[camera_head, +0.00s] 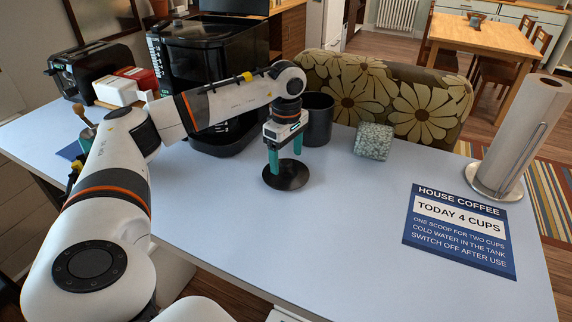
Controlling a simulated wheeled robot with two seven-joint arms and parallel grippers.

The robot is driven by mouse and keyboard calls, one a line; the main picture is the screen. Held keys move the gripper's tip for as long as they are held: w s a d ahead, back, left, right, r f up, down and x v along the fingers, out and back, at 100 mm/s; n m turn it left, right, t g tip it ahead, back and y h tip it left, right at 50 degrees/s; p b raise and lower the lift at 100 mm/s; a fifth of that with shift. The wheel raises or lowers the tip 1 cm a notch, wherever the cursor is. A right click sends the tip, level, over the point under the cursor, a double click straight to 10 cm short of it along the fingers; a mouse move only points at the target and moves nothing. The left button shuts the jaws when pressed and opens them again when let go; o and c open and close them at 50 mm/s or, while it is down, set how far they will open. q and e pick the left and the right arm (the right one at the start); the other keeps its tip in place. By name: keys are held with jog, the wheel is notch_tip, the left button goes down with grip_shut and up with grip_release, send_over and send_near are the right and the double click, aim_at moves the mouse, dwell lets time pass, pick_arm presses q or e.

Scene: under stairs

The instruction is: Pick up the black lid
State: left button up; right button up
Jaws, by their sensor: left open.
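The black lid (290,178) is a round, dark disc lying flat on the pale blue table. My left gripper (284,170) points down over it, with its two teal fingers apart. The fingertips are at the lid's upper side, near its middle. I cannot tell whether they touch it, and any knob on the lid is hidden or too small to make out. My right gripper is not in view.
A black coffee machine (205,70) is behind my arm. A blue sign (459,230) and a paper towel holder (518,140) are at right. The front table is clear.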

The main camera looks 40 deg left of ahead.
aim_at(286, 169)
pick_arm(q)
jog(key=shift+a+f, duration=0.1)
jog(key=shift+f, duration=1.2)
jog(key=shift+s, duration=0.1)
jog(key=c, duration=1.6)
